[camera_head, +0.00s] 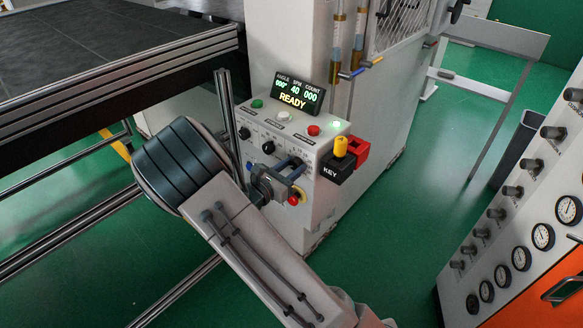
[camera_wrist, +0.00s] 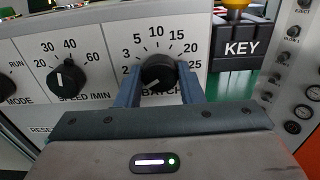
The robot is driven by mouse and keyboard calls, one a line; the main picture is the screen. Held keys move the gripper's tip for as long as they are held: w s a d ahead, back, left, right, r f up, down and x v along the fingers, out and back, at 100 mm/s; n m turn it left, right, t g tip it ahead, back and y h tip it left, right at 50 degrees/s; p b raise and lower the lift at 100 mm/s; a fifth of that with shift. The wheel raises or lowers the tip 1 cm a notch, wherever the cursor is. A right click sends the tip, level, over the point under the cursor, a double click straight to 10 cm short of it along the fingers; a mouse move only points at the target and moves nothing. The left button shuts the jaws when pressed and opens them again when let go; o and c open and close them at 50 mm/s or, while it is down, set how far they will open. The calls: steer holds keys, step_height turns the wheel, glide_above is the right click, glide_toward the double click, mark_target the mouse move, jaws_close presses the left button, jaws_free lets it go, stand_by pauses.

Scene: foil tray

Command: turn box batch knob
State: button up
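The batch knob (camera_wrist: 158,72) is a round black knob in the wrist view. Its white pointer mark points to the lower left, towards the 2 at the low end of the printed scale. My gripper (camera_wrist: 160,80) reaches the panel with one blue-grey finger on the left and one on the right of this knob. The gaps beside the knob are too small to tell whether the fingers press on it. In the head view my gripper (camera_head: 290,168) is at the front of the control box (camera_head: 318,213), and it hides the batch knob there.
The speed knob (camera_wrist: 67,78) is left of the batch knob. A yellow-topped key switch (camera_head: 340,148) on a black KEY block and a red emergency-style button (camera_head: 293,200) are close to my gripper. The display (camera_head: 297,93) reads READY. A gauge panel (camera_head: 520,235) stands at right.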

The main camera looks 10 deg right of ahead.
steer(key=shift+f+b, duration=0.1)
steer(key=shift+b, duration=0.25)
steer(key=shift+f+m+b, duration=0.1)
steer(key=shift+m+b, duration=0.9)
steer(key=shift+m, duration=0.1)
steer(key=m+b, duration=0.4)
steer(key=b, duration=0.1)
steer(key=shift+f, duration=0.1)
steer(key=m+b, duration=0.3)
steer(key=b, duration=0.1)
steer(key=shift+m, duration=0.3)
steer(key=m+b, duration=0.2)
steer(key=b, duration=0.1)
steer(key=shift+r, duration=0.3)
steer(key=o, duration=1)
